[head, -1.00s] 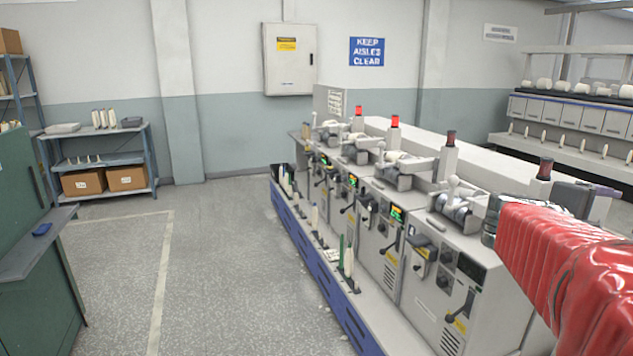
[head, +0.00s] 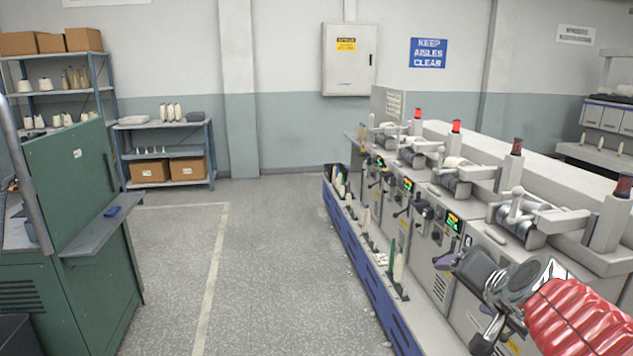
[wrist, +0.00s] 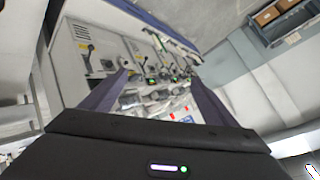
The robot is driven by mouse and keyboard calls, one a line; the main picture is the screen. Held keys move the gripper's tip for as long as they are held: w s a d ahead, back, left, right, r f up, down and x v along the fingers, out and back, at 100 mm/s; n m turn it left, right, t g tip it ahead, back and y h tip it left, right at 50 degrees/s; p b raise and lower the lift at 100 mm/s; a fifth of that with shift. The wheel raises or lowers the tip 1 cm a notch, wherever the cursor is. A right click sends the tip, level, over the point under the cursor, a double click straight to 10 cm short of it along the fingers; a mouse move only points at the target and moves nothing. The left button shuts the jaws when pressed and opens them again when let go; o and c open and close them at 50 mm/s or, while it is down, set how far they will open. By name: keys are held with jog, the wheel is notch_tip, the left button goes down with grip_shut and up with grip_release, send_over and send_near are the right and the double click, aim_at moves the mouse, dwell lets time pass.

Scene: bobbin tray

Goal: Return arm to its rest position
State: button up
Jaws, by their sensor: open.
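My arm, in a red ribbed sleeve, reaches in from the lower right of the head view. My gripper (head: 452,262) is at its end, in front of the winding machine (head: 375,285). In the wrist view the two dark fingers of my gripper (wrist: 155,95) stand apart with nothing between them. The machine's panels and levers show beyond the fingers in that view. I cannot tell from the head view how near the gripper is to the machine's front.
A green cabinet (head: 85,215) with a small shelf stands at the left. A blue item (head: 111,211) lies on that shelf. A rack (head: 165,183) with cardboard boxes stands at the back. The grey aisle floor (head: 270,260) between cabinet and machine is clear.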

jog(key=s+a+f+n+g, duration=0.1)
jog(key=s+a+f+n, duration=0.1)
jog(key=s, duration=0.4)
jog(key=s+a+f+n+g+y, duration=0.1)
jog(key=s+a+f+n+g, duration=0.1)
jog(key=s+a, duration=0.4)
jog(key=s+a+f+n+g, duration=0.2)
jog(key=s+a+f+n, duration=0.2)
jog(key=s+a+n, duration=0.1)
jog(key=shift+s+f+n, duration=0.2)
jog(key=shift+s+n, duration=0.2)
jog(key=shift+s, duration=0.2)
jog(key=shift+c, duration=0.4)
